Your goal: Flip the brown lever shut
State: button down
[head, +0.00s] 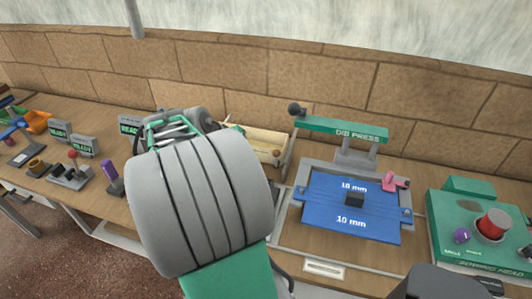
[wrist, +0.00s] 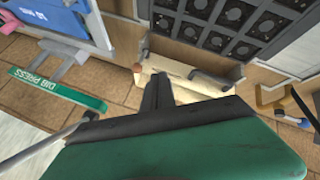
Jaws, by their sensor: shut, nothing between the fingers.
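In the head view, a small brown ring-shaped part (head: 38,166) stands on a dark base at the left of the bench. It may be the brown lever, but its position is too small to tell. In the wrist view, my gripper (wrist: 158,82) is shut and empty, with its dark fingers together in front of a cream wooden box (wrist: 185,78). A yellow-brown curved piece (wrist: 270,97) lies to the right of the fingers, apart from them; I cannot tell if it is the lever. My grey and green arm hides the middle of the bench in the head view.
The green dib press (head: 345,129) stands over a blue plate (head: 325,211) right of my arm. A green sowing head (head: 465,225) is at far right. A purple-handled device (head: 110,172) is just left of my arm. A black tray with round cells (wrist: 235,28) is beyond the box.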

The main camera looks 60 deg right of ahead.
aim_at(276, 159)
jog(key=shift+a, duration=0.1)
jog(key=p+x, duration=0.1)
jog(key=x, duration=0.9)
jog(key=shift+a, duration=0.1)
jog(key=s+d+p, duration=0.2)
jog(key=shift+s+d+r, duration=0.3)
jog(key=shift+d, duration=0.05)
